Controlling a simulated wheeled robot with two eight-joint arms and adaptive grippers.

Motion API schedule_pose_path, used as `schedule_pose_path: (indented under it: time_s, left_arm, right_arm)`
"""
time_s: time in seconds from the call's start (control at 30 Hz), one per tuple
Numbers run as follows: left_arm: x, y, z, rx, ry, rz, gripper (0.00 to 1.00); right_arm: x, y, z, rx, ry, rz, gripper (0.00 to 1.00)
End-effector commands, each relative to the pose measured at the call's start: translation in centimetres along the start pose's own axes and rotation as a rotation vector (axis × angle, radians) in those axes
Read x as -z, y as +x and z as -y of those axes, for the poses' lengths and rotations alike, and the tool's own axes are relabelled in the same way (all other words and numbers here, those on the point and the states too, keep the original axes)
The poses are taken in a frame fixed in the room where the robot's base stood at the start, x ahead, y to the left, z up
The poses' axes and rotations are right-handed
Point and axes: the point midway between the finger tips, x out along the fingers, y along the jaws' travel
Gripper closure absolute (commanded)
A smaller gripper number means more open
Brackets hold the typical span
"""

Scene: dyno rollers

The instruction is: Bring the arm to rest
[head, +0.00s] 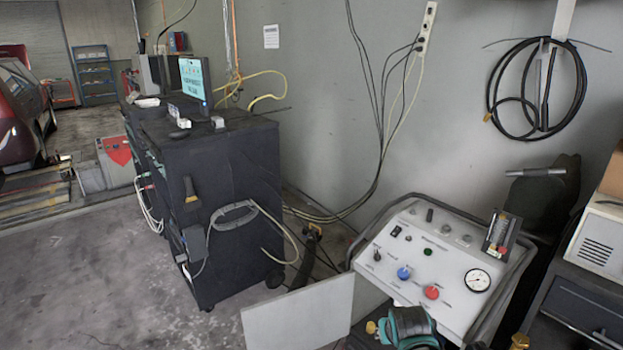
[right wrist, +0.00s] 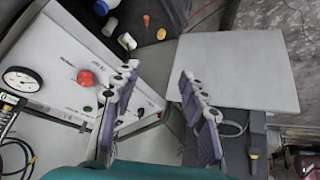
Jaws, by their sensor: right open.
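My right gripper (right wrist: 158,76) is open and empty in the right wrist view, its two padded fingers well apart. The sloping control panel (head: 455,262) of a machine lies beside it. In the wrist view the panel's red knob (right wrist: 86,78) is left of the fingers, not touched. A pale open door (right wrist: 232,72) is to their right. In the head view, a teal and black part of my right arm (head: 410,326) shows at the bottom edge, in front of the panel; the fingers are not clear there. My left gripper is in neither view.
The panel also carries a blue knob (head: 404,273), a round gauge (head: 478,281) and a handheld meter (head: 501,236). The door (head: 300,315) juts out left of the machine. A dark cabinet (head: 232,175) stands farther back. Small bottles (right wrist: 126,41) sit in a dark compartment. Floor at left is open.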

Motion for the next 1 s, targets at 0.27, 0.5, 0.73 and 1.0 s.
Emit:
schedule_pose_path:
  time_s: [0.27,0.5,0.73,1.0]
  left_arm:
    - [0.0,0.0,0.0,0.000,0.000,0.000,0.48]
    - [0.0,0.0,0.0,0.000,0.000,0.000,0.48]
    - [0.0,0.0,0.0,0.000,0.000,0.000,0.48]
    - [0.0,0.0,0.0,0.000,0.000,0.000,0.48]
  right_arm:
    - [-6.9,-9.1,0.3,0.066,0.020,-0.009,0.57]
    - [-12.2,-12.4,0.9,0.108,0.033,-0.017,0.57]
    - [-13.8,-13.0,1.2,0.120,0.036,-0.020,0.57]
    - [-13.8,-13.0,1.2,0.120,0.036,-0.020,0.57]
